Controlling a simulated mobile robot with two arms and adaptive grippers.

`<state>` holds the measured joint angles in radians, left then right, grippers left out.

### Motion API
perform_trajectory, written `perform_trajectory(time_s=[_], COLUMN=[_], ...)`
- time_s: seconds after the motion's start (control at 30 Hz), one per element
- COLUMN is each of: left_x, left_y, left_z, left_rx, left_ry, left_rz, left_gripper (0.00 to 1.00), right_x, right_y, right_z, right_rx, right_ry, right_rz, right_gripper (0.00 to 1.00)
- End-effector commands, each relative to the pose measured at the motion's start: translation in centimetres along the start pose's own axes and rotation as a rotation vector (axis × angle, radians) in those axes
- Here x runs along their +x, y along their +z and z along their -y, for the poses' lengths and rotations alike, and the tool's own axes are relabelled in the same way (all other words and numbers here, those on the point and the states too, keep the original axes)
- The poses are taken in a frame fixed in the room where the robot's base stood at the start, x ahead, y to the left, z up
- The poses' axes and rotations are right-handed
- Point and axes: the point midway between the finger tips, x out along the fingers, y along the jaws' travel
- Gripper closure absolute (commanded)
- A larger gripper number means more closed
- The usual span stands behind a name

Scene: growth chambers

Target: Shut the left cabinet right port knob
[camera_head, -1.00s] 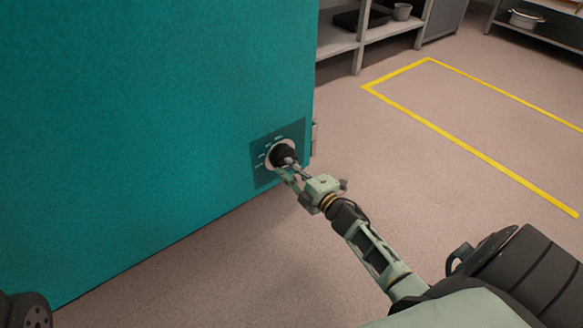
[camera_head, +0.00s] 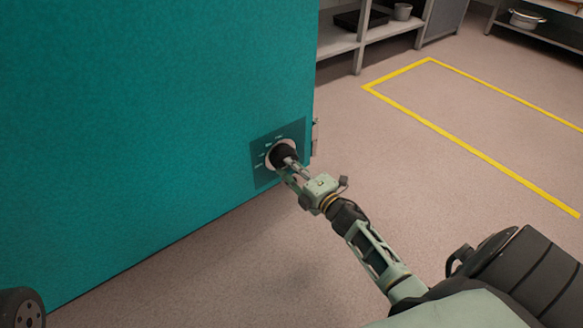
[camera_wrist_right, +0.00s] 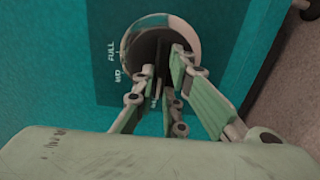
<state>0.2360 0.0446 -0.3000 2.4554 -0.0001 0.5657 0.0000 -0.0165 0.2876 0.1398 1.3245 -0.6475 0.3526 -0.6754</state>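The port knob (camera_head: 284,154) is a dark round knob with a pale ring. It sits on a dark teal panel (camera_head: 262,178) near the lower right edge of the teal cabinet (camera_head: 150,110). My right gripper (camera_head: 290,165) is at the knob, with its fingers on either side of the knob's dark grip. The right wrist view shows the knob (camera_wrist_right: 160,48) between the fingertips, beside the printed words FULL and MID. The fingers appear closed on the grip, though their contact is partly hidden. My left gripper is not in view.
A grey shelf (camera_head: 375,35) with a dark tray and a small pot stands behind the cabinet. Yellow floor tape (camera_head: 470,143) marks off open floor to the right.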

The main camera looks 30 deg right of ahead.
Motion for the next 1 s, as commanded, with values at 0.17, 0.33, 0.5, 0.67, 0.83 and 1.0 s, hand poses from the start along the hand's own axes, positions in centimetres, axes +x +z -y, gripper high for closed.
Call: perform_trajectory(time_s=[0.17, 0.33, 0.5, 0.67, 0.83, 1.0], left_x=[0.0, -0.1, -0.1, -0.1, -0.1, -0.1], left_y=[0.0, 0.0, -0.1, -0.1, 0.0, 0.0], left_z=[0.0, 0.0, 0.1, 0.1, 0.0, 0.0], left_rx=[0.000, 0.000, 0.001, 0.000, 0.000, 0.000], left_ry=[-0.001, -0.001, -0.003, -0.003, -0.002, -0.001], left_rz=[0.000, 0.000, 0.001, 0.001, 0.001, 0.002], left_gripper=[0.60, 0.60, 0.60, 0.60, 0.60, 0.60], right_x=[-0.1, 0.0, -0.1, -1.6, -5.0, -8.6], right_y=[-0.1, 0.0, 0.0, 0.0, 0.0, 0.0], right_z=[0.1, 0.1, 0.1, 0.2, 0.2, 0.2], right_rx=[-0.002, -0.001, 0.000, 0.000, -0.001, 0.001], right_ry=[-0.003, -0.001, -0.001, -0.003, -0.005, -0.004], right_rz=[-0.001, -0.001, 0.000, 0.000, 0.000, 0.000], right_gripper=[0.73, 0.70, 0.70, 0.70, 0.70, 0.70])
